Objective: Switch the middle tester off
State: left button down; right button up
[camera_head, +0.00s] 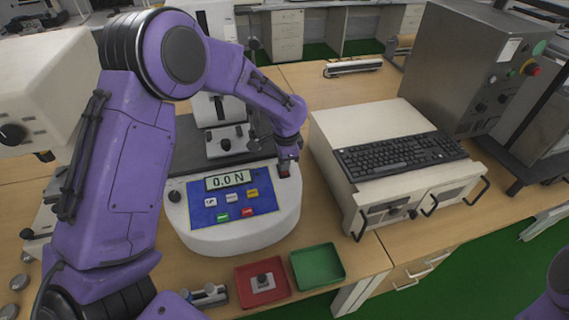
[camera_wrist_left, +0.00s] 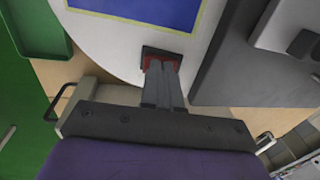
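The middle tester (camera_head: 240,238) has a white rounded base with a blue panel (camera_head: 205,215) and a display (camera_head: 228,180) reading 0.0 N. A red rocker switch in a dark frame is on its base; the switch (camera_wrist_left: 150,52) shows in the left wrist view. My left gripper (camera_head: 287,166) points down at the switch at the base's right rear. In the left wrist view its fingers (camera_wrist_left: 162,68) are together with nothing between them, their tips at the switch. They partly hide the switch, and I cannot tell contact or its position. My right gripper is out of view.
A grey-white cabinet (camera_head: 330,150) with a keyboard (camera_head: 400,155) stands close to the right. A red tray (camera_head: 245,290) holding a small part and an empty green tray (camera_head: 317,266) lie in front. A grey machine (camera_head: 460,60) stands behind right.

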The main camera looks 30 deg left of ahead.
pick_arm(q)
jog(key=r+p, duration=0.1)
jog(key=p, duration=0.1)
jog(key=r+p, duration=0.1)
jog(key=w+r+p, duration=0.1)
jog(key=r+p, duration=0.1)
jog(key=shift+a+r+p, duration=0.1)
jog(key=shift+a+p, duration=0.2)
jog(key=shift+p, duration=0.05)
jog(key=shift+r+b, duration=0.25)
jog(key=shift+b, duration=0.1)
notch_tip(320, 180, up, 9)
jog(key=b, duration=0.2)
jog(key=shift+a+r, duration=0.15)
jog(key=shift+a, duration=0.1)
